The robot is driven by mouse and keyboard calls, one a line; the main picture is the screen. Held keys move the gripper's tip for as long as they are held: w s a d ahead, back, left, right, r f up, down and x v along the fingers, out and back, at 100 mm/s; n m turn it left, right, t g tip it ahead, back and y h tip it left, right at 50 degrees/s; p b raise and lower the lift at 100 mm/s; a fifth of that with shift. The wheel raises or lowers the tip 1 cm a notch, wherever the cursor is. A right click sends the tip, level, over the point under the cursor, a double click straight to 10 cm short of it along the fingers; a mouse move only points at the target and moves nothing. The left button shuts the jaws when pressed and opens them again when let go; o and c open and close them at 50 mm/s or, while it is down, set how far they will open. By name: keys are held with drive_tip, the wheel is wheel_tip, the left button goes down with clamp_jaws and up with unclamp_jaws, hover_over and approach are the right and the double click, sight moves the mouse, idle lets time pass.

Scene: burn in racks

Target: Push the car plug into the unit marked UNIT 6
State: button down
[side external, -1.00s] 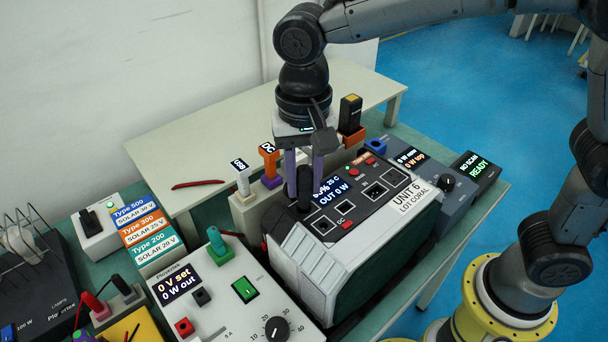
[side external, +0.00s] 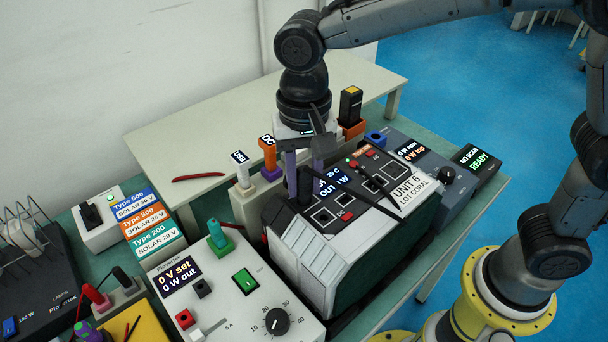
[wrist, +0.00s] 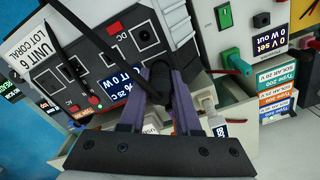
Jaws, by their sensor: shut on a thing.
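UNIT 6 (side external: 303,262) is a grey and white box with a dark panel on top, an OUT 0 W display and several square ports. Its UNIT 6 label (side external: 405,189) is at the right end; the label also shows in the wrist view (wrist: 30,48). My gripper (side external: 304,180) points down over the panel's left end, its purple fingers shut on a black plug (side external: 305,191). The plug is upright at the panel; the fingers and the plug's body hide its tip, so I cannot tell how deep it sits. The plug also shows in the wrist view (wrist: 160,74).
Dark cable-like strands (side external: 375,180) cross the panel. Behind stands a holder with a white USB plug (side external: 242,172), an orange DC plug (side external: 268,155) and a black one (side external: 350,106). A power supply (side external: 225,285) is at front left. The rear table is mostly clear.

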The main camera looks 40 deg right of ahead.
drive_tip(key=shift+f, duration=0.8)
drive_tip(key=c, duration=0.5)
unclamp_jaws()
drive_tip(key=shift+c, duration=0.2)
